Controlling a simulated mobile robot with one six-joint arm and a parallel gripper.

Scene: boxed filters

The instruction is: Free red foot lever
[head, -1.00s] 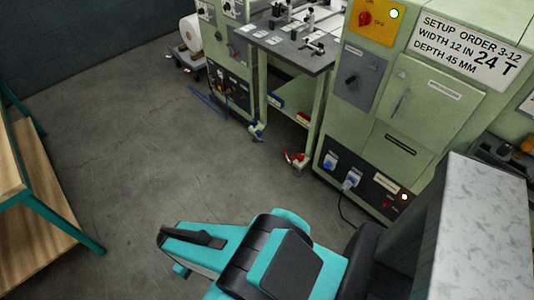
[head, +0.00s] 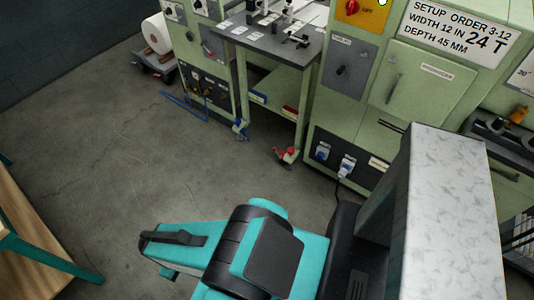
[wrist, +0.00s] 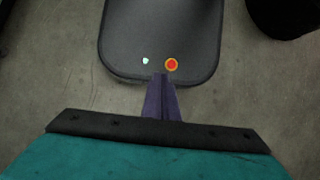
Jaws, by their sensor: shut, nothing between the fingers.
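The red foot lever (head: 287,155) is at the foot of the right front leg of the green work stand, near the floor in the head view. It is small there, and I cannot tell its exact position or catch. A similar blue foot lever (head: 240,128) is at the left front leg. My gripper (wrist: 161,80) shows in the wrist view, shut and empty, pointing over a dark rounded panel that has a red button. The red lever is not in the wrist view.
A green cabinet (head: 436,88) with plugs and cables stands right of the stand. A white roll (head: 157,33) sits on a low cart at the back left. A wooden-topped bench (head: 28,265) is at the lower left. Open grey floor lies between.

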